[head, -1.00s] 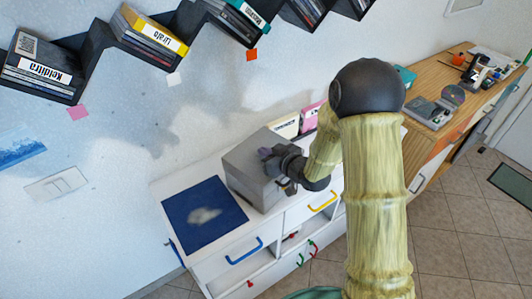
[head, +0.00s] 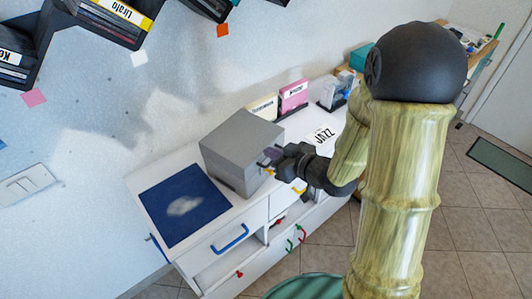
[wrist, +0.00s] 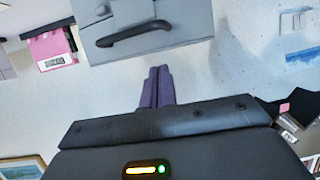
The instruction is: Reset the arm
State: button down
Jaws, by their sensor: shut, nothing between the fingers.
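My gripper (head: 271,154) is in front of the grey box (head: 236,141) on the white cabinet, its fingers overlapping the box's right side in the head view. The wrist view shows the two purple fingers (wrist: 156,88) pressed together with nothing between them. That view also shows a grey front with a dark handle (wrist: 134,33) beyond the fingertips. I cannot tell whether the fingers touch the box. My bamboo-like arm with a dark round joint covers much of the head view's right side.
The white cabinet (head: 164,173) carries a blue mat (head: 185,206), a pink box (head: 293,95) and a card reading JAZZ (head: 321,138). Its drawers have coloured handles, one blue (head: 230,240). Stepped dark shelves (head: 48,44) with discs hang on the wall.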

jog(key=shift+s+d, duration=0.15)
jog(key=shift+d, duration=0.05)
dwell(0.5)
jog(key=s+d+m+g+h+p, duration=0.25)
jog(key=d+m+h, duration=0.25)
jog(key=d+h, duration=0.4)
jog(key=s+d+r+m+g+p, duration=0.2)
jog(key=s+g, duration=0.3)
jog(key=s, duration=0.5)
jog(key=shift+s+d+r+m+h, duration=0.3)
jog(key=shift+s+d+r+m, duration=0.15)
jog(key=shift+m, duration=0.35)
jog(key=shift+w, duration=0.2)
